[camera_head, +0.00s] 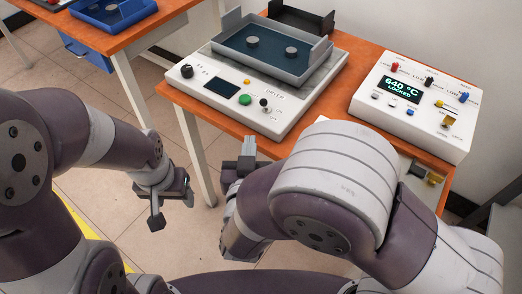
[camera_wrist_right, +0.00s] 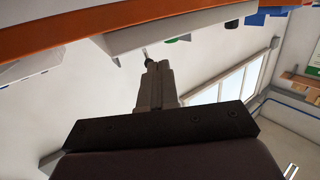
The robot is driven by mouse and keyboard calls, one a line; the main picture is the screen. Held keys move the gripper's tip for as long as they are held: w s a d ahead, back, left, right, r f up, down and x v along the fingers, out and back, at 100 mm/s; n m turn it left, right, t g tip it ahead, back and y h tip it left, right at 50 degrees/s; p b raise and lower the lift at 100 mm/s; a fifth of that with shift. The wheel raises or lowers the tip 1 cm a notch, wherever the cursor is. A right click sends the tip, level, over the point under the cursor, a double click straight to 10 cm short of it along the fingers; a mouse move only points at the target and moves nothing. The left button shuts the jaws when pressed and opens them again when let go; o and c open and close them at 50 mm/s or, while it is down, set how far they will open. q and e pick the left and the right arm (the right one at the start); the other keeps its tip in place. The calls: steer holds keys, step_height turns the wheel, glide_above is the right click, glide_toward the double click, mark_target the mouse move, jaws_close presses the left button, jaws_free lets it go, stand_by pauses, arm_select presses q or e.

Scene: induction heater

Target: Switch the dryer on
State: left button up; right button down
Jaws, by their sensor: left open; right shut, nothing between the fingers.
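The dryer (camera_head: 208,103) is a white box on the orange table, with a dark tray on its top. Its front panel has a black knob (camera_head: 187,71), a small dark screen (camera_head: 221,88), a green button (camera_head: 245,99) and a small toggle switch (camera_head: 264,103). My right gripper (camera_head: 247,142) is shut and empty, just in front of the dryer's front edge, below the switch. In the right wrist view its fingers (camera_wrist_right: 154,68) point up towards the panel's underside edge, with a small metal lever (camera_wrist_right: 146,52) by the tips. My left gripper (camera_head: 173,211) is open and empty, over the floor at lower left.
A white heater unit (camera_head: 416,108) with a display reading "640 °C LOCKED" stands right of the dryer. Another orange table (camera_head: 110,40) with a blue tray is at upper left. Open floor lies between the tables.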

steer(key=s+f+t+h+b, duration=0.2)
steer(key=s+f+t+b, duration=0.1)
steer(key=s, duration=0.3)
arm_select(q)
step_height(320, 180, down, 4)
steer(key=shift+f+p, duration=0.25)
steer(key=shift+p, duration=0.35)
arm_select(e)
glide_toward(263, 105)
steer(key=shift+t, duration=0.3)
steer(key=x, duration=0.7)
steer(key=shift+f, duration=0.4)
arm_select(q)
steer(key=shift+r, duration=0.1)
